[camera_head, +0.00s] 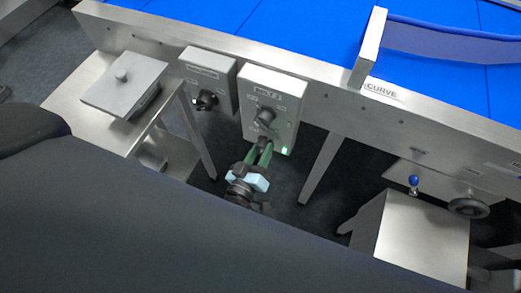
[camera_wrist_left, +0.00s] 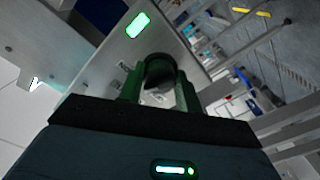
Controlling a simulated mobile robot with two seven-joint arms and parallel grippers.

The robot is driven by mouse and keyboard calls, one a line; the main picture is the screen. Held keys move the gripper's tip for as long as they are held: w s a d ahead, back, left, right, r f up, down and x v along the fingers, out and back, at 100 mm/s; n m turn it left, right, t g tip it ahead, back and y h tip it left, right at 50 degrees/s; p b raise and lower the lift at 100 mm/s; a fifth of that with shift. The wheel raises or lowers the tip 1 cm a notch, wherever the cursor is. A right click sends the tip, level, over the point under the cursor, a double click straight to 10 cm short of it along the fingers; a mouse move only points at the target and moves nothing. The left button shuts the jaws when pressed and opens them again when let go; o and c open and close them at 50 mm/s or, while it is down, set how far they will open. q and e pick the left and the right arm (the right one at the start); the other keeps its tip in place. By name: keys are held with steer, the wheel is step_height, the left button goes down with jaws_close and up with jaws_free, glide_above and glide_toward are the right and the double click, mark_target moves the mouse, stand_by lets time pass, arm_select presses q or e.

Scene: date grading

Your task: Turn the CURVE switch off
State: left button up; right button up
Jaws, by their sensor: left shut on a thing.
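A grey control box (camera_head: 285,83) hangs on the conveyor's steel side. It has a plate too small to read, a dark upper knob (camera_head: 266,115), a small dark lower switch knob (camera_head: 262,141) and a lit green lamp (camera_head: 284,150). My left gripper (camera_head: 261,149), with green fingers, is shut on the lower switch knob. In the left wrist view the dark knob (camera_wrist_left: 159,70) sits between the two fingers, with the lit green lamp (camera_wrist_left: 138,25) beyond it. The knob's pointer direction is hidden. My right gripper is not in view.
A second control box (camera_head: 210,72) with a dark knob hangs just to the left. A CURVE label (camera_head: 381,91) is on the conveyor side, below the blue belt (camera_head: 290,25). A steel stand (camera_head: 125,85) is at left, a steel box (camera_head: 425,235) at right.

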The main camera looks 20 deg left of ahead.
arm_select(q)
steer(key=n+b, duration=0.1)
steer(key=n, duration=0.5)
steer(key=shift+n, duration=0.3)
steer(key=n, duration=0.3)
steer(key=shift+b, duration=0.4)
steer(key=n, duration=0.2)
steer(key=shift+n+b, duration=0.35)
steer(key=shift+n, duration=0.05)
steer(key=shift+r+n, duration=0.1)
steer(key=shift+n, duration=0.2)
steer(key=o, duration=1)
steer(key=shift+s, duration=0.15)
